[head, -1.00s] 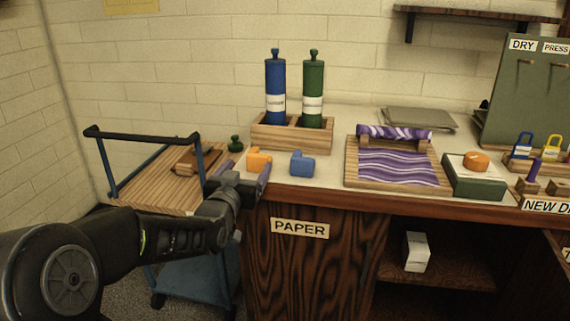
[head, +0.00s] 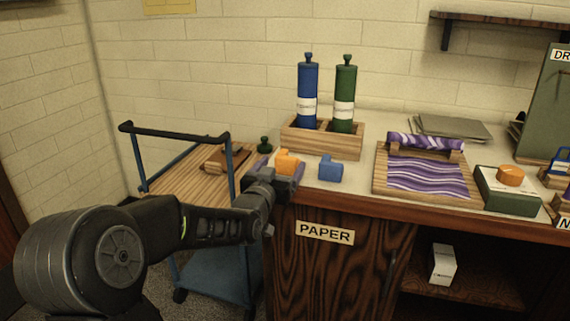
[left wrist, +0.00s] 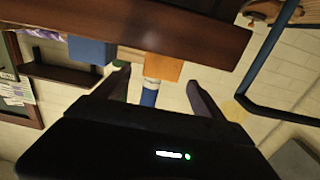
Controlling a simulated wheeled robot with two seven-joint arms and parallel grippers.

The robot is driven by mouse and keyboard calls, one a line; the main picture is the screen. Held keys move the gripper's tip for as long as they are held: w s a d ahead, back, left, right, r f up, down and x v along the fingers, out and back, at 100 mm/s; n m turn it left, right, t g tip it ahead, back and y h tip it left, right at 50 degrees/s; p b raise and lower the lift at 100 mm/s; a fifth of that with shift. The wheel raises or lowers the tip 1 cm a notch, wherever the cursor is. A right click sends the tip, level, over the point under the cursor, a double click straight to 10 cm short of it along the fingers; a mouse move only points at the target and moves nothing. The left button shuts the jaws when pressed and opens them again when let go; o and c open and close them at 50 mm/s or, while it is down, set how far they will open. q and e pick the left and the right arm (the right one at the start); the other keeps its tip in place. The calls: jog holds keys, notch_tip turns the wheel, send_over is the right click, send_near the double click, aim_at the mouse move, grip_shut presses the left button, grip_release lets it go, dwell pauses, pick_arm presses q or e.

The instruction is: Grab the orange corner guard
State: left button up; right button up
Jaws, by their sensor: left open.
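The orange corner guard (head: 287,161) sits on the near left corner area of the counter, with a blue corner guard (head: 330,170) to its right. My left gripper (head: 280,171) is open and empty at the counter's front edge, just in front of the orange guard; its fingers partly cover the guard's lower part. In the left wrist view, which is upside down, the orange guard (left wrist: 160,66) lies ahead, between the directions of the two open fingers (left wrist: 160,88). The blue guard (left wrist: 90,50) shows off to the left there. My right gripper is not visible.
A blue-railed cart (head: 190,180) stands left of the counter. A wooden rack (head: 330,146) with blue and green cylinders is behind the guards. A marbling tray (head: 385,180) and a green box (head: 508,195) stand farther right. A green stopper-like object (head: 264,145) is left of the orange guard.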

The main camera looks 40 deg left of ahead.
aim_at(285, 160)
pick_arm(q)
jog(key=shift+x, duration=2.6)
jog(key=shift+a+r, duration=0.1)
jog(key=c, duration=1.4)
jog(key=shift+c, duration=0.2)
notch_tip(285, 160, up, 10)
jog(key=shift+p, duration=0.75)
